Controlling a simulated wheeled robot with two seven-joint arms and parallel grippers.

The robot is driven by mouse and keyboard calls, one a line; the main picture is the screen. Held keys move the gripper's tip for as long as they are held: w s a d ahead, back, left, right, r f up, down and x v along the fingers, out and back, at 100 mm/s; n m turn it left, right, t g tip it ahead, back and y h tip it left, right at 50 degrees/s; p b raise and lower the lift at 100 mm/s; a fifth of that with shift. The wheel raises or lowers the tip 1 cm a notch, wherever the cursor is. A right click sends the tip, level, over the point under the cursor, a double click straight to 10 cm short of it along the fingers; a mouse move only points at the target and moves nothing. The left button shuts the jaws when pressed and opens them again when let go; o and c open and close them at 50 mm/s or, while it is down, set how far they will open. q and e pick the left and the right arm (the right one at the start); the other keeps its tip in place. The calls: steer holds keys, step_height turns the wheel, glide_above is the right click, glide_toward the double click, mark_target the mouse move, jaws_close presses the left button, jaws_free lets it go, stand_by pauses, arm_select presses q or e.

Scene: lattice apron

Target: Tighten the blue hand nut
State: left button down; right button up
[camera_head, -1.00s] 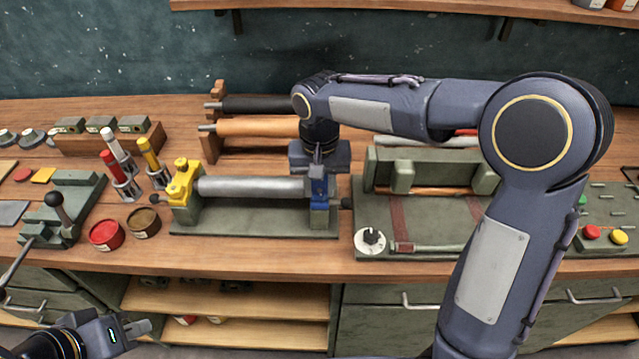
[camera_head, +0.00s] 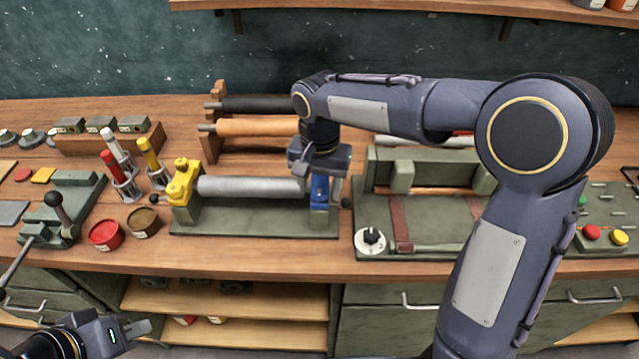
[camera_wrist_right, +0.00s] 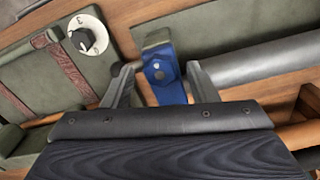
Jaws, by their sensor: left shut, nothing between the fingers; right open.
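A blue clamp block (camera_head: 320,200) stands at the right end of a grey roller (camera_head: 250,187) on a green base. In the right wrist view, the blue hand nut (camera_wrist_right: 158,72) shows as a small round part on top of the blue block (camera_wrist_right: 170,92). My right gripper (camera_head: 320,178) is above the block. In the wrist view my right gripper (camera_wrist_right: 161,80) is open, one finger on each side of the nut and block, holding nothing. Contact cannot be told. My left gripper (camera_head: 138,328) is shut and empty, low in front of the bench.
A yellow clamp (camera_head: 182,182) holds the roller's left end. A green fixture with a white dial (camera_head: 371,241) stands close on the right. Red (camera_head: 106,235) and brown (camera_head: 144,222) tins and a lever tool (camera_head: 62,212) are on the left. Rollers lie on a rack (camera_head: 213,147) behind.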

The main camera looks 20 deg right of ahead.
mark_target(319, 190)
step_height(319, 190, up, 7)
steer(key=shift+f, duration=0.15)
steer(key=shift+r, duration=0.5)
steer(key=shift+s+d, duration=0.1)
steer(key=s+d+f+n+t+y, duration=0.1)
steer(key=s+d+f+t, duration=0.1)
steer(key=s, duration=0.5)
steer(key=s+d+f+n+t+y, duration=0.1)
steer(key=s+d+f, duration=0.1)
steer(key=s, duration=0.5)
steer(key=s+d+f+n+t+y, duration=0.1)
steer(key=s+d+f+n+t, duration=0.1)
steer(key=s, duration=0.6)
steer(key=shift+d+t+y, duration=0.3)
steer(key=shift+d+y, duration=0.1)
steer(key=shift+d, duration=0.4)
